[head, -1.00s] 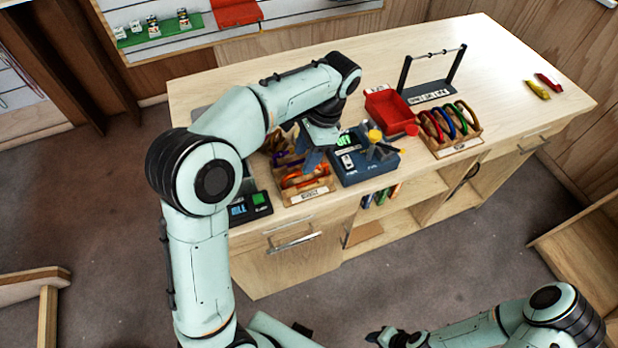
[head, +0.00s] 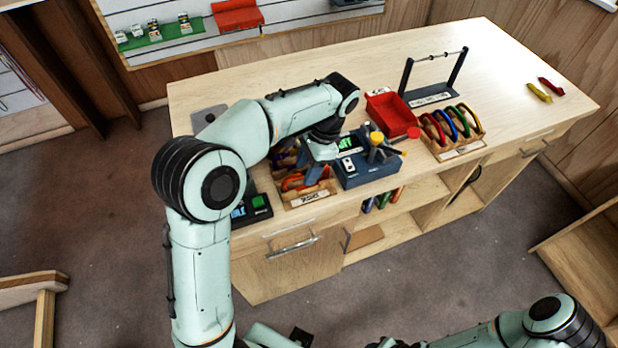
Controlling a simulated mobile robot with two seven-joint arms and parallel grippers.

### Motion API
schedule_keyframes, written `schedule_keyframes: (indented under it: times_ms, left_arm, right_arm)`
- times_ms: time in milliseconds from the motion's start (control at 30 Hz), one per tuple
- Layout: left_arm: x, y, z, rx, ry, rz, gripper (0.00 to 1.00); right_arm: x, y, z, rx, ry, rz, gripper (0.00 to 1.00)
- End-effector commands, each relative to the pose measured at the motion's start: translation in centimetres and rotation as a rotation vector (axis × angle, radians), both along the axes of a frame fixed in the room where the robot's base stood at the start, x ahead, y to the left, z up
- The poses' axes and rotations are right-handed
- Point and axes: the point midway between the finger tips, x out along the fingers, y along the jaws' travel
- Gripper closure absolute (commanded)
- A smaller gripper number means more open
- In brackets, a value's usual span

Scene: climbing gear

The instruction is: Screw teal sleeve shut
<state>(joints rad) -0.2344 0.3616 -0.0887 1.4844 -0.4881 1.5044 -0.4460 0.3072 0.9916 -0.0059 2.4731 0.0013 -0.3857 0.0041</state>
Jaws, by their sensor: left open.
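I cannot make out a teal sleeve in the head view. My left gripper (head: 314,172) points down over the wooden box of orange and purple gear (head: 294,183), just left of the blue fixture (head: 362,177). Its jaws are open, and I see nothing held in them. My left forearm hides part of the box and the counter behind it. My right gripper (head: 393,343) is at the bottom edge, mostly cut off, far from the counter.
A rack of coloured carabiners (head: 447,130) stands right of a red tray (head: 391,112). A dark bar stand (head: 433,80) is behind them. A black device with a green screen (head: 254,207) sits at the front left. The counter's right part (head: 510,65) is mostly clear.

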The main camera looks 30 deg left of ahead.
Motion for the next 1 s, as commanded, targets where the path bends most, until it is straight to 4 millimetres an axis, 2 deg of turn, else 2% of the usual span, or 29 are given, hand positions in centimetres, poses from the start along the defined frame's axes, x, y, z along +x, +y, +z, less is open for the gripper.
schedule_keyframes:
  times_ms: [1000]
  left_arm:
    - [-0.9,-1.0,0.0,0.000,0.000,-0.001,0.53]
  right_arm:
    - [-0.2,0.0,-0.3,0.000,0.003,0.000,0.57]
